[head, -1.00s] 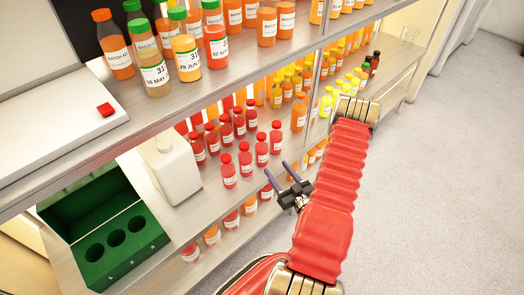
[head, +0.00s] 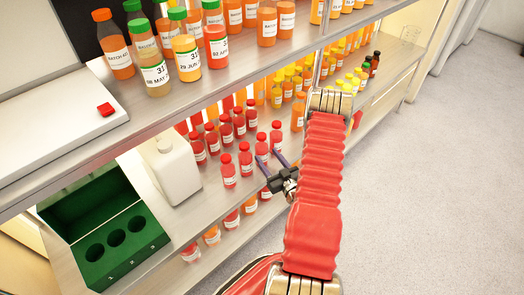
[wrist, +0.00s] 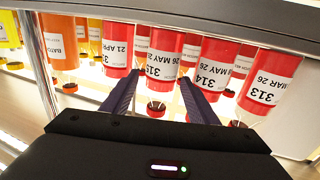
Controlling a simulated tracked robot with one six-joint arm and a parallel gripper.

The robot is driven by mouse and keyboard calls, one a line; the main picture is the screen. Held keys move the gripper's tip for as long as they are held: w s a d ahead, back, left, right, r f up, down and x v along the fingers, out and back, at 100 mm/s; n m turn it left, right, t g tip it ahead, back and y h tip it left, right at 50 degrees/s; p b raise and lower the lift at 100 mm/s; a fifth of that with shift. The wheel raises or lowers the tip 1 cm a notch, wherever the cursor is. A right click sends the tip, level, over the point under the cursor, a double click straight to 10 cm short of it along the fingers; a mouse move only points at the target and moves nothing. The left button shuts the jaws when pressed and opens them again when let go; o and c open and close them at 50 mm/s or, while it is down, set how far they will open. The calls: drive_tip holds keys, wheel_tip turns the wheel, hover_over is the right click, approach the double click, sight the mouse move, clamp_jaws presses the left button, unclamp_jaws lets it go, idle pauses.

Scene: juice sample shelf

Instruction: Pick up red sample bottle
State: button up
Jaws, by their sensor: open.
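Red sample bottles with red caps and white labels stand on the middle shelf. The wrist view is upside down. There, red bottle 315 (wrist: 163,50) appears between the finger lines, and it seems to match the front-row bottle (head: 262,145) in the head view. Bottle 314 (wrist: 213,66) is just right of the right finger, and bottle 313 (wrist: 267,76) is farther right. A red bottle marked 21 April (wrist: 117,45) is left of the left finger. My gripper (head: 268,156) is open and empty at the front row, also in the wrist view (wrist: 159,77). Contact cannot be told.
The upper shelf edge (head: 215,95) runs above the red bottles. A white jug (head: 175,170) and a green rack with holes (head: 112,245) are at the left. Orange bottles (head: 298,110) stand right of the red ones. More red bottles (head: 212,138) are behind. Floor is clear at right.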

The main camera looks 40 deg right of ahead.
sight(265, 154)
drive_tip(key=x, duration=0.5)
drive_tip(key=shift+a, duration=0.15)
idle(0.3)
drive_tip(key=c, duration=1)
drive_tip(key=shift+r, duration=0.15)
wheel_tip(265, 154, up, 18)
drive_tip(key=shift+f, duration=0.1)
idle(0.4)
idle(0.6)
